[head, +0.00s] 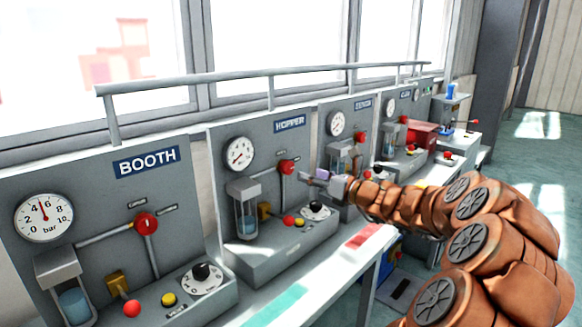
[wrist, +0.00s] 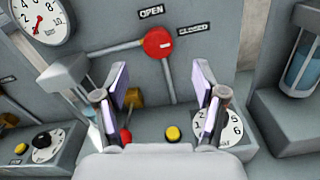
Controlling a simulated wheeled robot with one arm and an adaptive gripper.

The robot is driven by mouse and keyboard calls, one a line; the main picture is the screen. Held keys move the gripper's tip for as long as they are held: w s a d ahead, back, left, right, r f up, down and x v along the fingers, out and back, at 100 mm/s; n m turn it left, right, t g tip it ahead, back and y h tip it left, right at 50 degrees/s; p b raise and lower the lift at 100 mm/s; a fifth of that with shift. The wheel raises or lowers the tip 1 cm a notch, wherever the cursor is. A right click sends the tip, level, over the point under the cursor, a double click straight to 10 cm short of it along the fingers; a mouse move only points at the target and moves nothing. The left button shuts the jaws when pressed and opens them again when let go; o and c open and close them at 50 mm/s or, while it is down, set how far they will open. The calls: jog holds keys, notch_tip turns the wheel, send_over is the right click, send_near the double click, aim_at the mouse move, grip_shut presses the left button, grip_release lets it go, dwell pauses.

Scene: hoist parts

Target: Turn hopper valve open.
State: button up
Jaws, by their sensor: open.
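The hopper panel (head: 262,210) is grey, with a blue HOPPER sign and a round gauge (head: 239,152). Its valve has a red round hub (head: 287,167), also seen in the wrist view (wrist: 158,42). An OPEN label (wrist: 152,12) is above the hub and a CLOSED label (wrist: 193,29) is to its right. Grey bars run left and down from the hub; which way the handle points is hard to tell. My gripper (head: 318,178) is in front of the panel, right of the hub in the head view. In the wrist view its fingers (wrist: 166,95) are apart and empty, below the hub.
A glass vial (head: 246,215) is at the panel's left. The booth panel (head: 90,215) stands left; more panels stand right. A rail (head: 240,78) runs above.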

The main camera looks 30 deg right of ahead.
aim_at(290, 168)
jog(key=x, duration=0.7)
jog(key=shift+w+a, duration=0.2)
jog(key=shift+w, duration=0.05)
jog(key=c, duration=1.1)
